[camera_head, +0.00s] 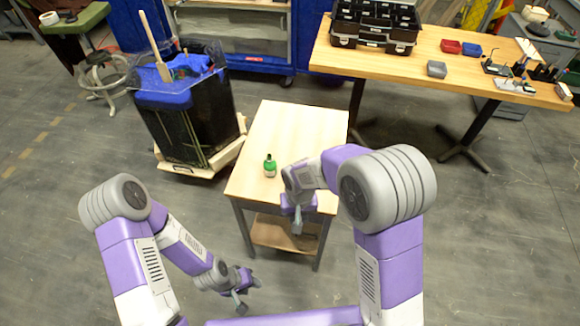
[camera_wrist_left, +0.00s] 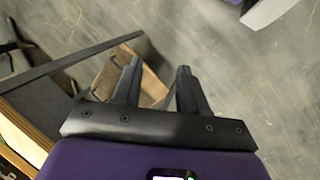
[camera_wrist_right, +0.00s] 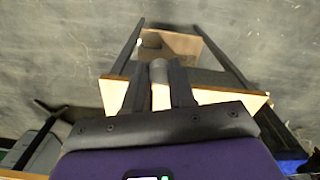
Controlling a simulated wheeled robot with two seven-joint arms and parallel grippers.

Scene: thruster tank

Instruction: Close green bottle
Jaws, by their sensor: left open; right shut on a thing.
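The small green bottle (camera_head: 270,168) stands upright on the light wooden table, left of my right gripper. Its narrow top looks dark green, too small to tell whether a cap is on it. My right gripper (camera_head: 297,222) is over the near part of the table, apart from the bottle. In the right wrist view its fingers (camera_wrist_right: 158,92) are shut on a small grey rounded object (camera_wrist_right: 158,71); I cannot tell if it is a cap. My left gripper (camera_head: 248,293) is low, in front of the table, open and empty. Its spread fingers show in the left wrist view (camera_wrist_left: 158,80).
The small wooden table (camera_head: 298,125) is otherwise clear, with a lower shelf (camera_head: 285,236). A dark tank with a blue top (camera_head: 185,115) stands at its left. A long workbench (camera_head: 460,50) with a black toolbox (camera_head: 376,32) and small bins stands behind right.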

